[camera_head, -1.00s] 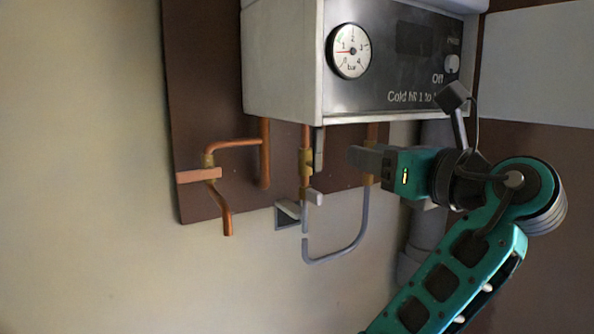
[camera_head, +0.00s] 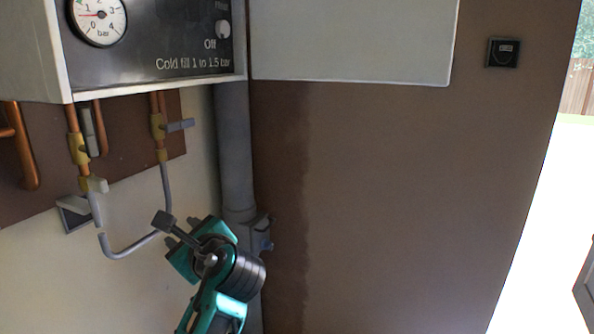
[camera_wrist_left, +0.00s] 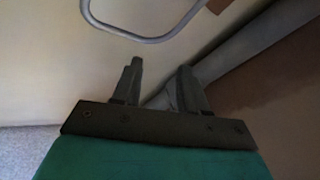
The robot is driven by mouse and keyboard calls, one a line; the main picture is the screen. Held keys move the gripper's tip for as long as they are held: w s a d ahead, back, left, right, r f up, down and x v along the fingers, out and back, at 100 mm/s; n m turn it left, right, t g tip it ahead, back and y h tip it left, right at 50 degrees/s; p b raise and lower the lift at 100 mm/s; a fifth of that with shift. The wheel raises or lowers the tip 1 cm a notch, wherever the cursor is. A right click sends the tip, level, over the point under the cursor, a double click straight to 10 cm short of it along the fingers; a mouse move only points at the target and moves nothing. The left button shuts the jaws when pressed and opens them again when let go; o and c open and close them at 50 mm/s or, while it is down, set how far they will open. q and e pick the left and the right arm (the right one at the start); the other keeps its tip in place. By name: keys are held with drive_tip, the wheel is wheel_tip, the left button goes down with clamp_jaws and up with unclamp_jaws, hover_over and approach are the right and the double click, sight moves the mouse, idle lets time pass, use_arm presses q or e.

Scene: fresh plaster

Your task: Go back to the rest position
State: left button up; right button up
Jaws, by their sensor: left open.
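My left gripper (camera_head: 181,232) is low in the head view, below the boiler and beside the lower end of the grey filling loop (camera_head: 130,249). In the left wrist view its two dark fingers (camera_wrist_left: 157,88) stand apart with nothing between them. The loop shows above the fingertips in the left wrist view (camera_wrist_left: 145,38), apart from them. My green and black left forearm comes up from the bottom edge. My right gripper is in neither view.
The boiler (camera_head: 150,68) with its pressure gauge (camera_head: 97,15) hangs at upper left. Brass valves (camera_head: 79,149) and copper pipes are under it. A thick grey pipe (camera_head: 235,150) runs down behind my arm. The brown wall (camera_head: 400,200) on the right has clear space before it.

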use_arm(q)
drive_tip(key=s+d+f+n+h, duration=0.1)
drive_tip(key=s+f+n+h, duration=0.25)
drive_tip(key=f, duration=0.75)
drive_tip(key=s+d+f+n+h, duration=0.1)
drive_tip(key=s+f+n+h, duration=0.25)
drive_tip(key=f, duration=0.75)
drive_tip(key=s+f+n+h, duration=0.2)
drive_tip(key=s+f+n, duration=0.3)
drive_tip(key=s, duration=0.4)
drive_tip(key=s+f+n+g+h, duration=0.1)
drive_tip(key=s+f+n+h, duration=0.2)
drive_tip(key=s+f+n, duration=0.2)
drive_tip(key=shift+s+d+n, duration=0.35)
drive_tip(key=shift+s+n, duration=1.15)
drive_tip(key=shift+s, duration=0.6)
drive_tip(key=shift+f, duration=0.1)
